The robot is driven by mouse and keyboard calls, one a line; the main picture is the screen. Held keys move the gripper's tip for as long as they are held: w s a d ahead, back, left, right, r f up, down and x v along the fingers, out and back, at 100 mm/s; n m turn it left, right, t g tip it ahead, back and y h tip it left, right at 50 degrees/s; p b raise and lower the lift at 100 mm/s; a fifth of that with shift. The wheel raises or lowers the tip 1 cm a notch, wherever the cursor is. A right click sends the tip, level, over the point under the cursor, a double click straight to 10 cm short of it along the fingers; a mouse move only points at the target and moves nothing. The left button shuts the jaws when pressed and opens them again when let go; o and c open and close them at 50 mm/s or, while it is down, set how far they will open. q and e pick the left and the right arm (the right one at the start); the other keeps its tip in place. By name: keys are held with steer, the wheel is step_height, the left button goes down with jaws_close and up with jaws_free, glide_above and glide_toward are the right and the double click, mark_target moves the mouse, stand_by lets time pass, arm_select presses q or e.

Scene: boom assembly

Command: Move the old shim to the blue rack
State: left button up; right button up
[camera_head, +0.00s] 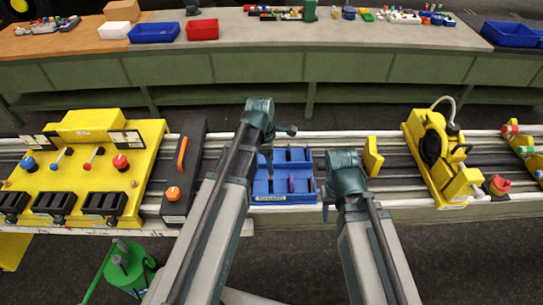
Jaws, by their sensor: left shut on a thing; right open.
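The blue rack (284,198) sits on the rail bench in the middle, with several compartments and a label on its front edge. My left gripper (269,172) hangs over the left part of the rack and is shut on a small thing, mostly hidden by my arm. I cannot make out whether it is the old shim. A small purple piece (291,183) stands in a rack compartment. My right gripper (326,211) is open beside the rack's right front corner, largely hidden by its own wrist.
A yellow panel (90,130) with knobs and black bins is on the left, beside a dark box with an orange handle (182,155). A yellow block (372,157) and yellow machine (435,150) are on the right. Behind is a long table (340,32) with bins.

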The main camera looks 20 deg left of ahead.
arm_select(q)
steer(key=shift+f, duration=0.15)
steer(key=shift+w+f+b, duration=0.1)
steer(key=shift+f+b, duration=0.3)
steer(key=shift+b, duration=0.05)
steer(key=shift+f+b, duration=2.35)
steer(key=shift+b, duration=0.05)
steer(key=shift+f, duration=0.15)
steer(key=shift+f+b, duration=1.85)
steer(key=shift+b, duration=0.1)
steer(key=o, duration=1.3)
steer(key=shift+c, duration=0.2)
